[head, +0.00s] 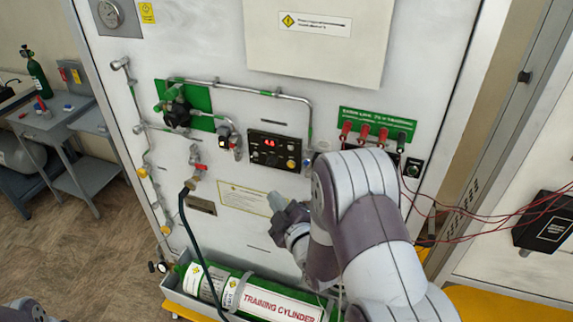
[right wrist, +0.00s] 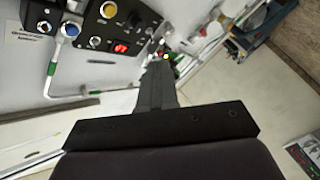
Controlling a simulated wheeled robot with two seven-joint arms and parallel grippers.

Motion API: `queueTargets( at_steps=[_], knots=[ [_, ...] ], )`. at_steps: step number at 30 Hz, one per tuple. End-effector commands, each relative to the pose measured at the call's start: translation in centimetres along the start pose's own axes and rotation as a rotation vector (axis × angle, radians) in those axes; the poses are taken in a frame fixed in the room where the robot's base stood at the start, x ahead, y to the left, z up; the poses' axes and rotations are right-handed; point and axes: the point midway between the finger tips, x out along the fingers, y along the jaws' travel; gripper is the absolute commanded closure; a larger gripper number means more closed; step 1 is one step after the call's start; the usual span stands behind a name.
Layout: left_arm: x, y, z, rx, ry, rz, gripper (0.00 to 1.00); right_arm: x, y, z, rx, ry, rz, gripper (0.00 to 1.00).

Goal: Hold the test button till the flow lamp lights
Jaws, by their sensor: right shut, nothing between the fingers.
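I cannot read which is the test button or flow lamp, nor tell if that lamp is lit. My right gripper (head: 276,202) is shut and empty, below the box and in front of a pale placard (head: 243,198), apart from the buttons. My left gripper does not show.
A green training cylinder (head: 250,295) lies in a tray below. A dark hose (head: 187,225) hangs at left of the gripper. Red leads (head: 450,210) run at right from several red sockets (head: 364,132). Piping with valves (head: 197,170) runs left of the box.

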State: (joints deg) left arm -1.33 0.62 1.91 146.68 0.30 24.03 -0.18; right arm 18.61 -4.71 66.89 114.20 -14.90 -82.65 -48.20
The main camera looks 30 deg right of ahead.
Motion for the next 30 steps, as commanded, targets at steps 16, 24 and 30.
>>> queueTargets(
  at_steps=[16, 24, 30],
  knots=[
    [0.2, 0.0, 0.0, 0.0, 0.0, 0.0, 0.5, 2.2, 1.6, 1.8, 0.002, -0.004, 0.001, 1.0],
    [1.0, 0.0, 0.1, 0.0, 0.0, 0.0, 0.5, 4.9, 3.3, 3.7, 0.002, -0.002, -0.001, 1.0],
    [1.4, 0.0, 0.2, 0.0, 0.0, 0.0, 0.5, 5.9, 4.1, 4.4, 0.003, -0.002, -0.002, 1.0]
  ],
)
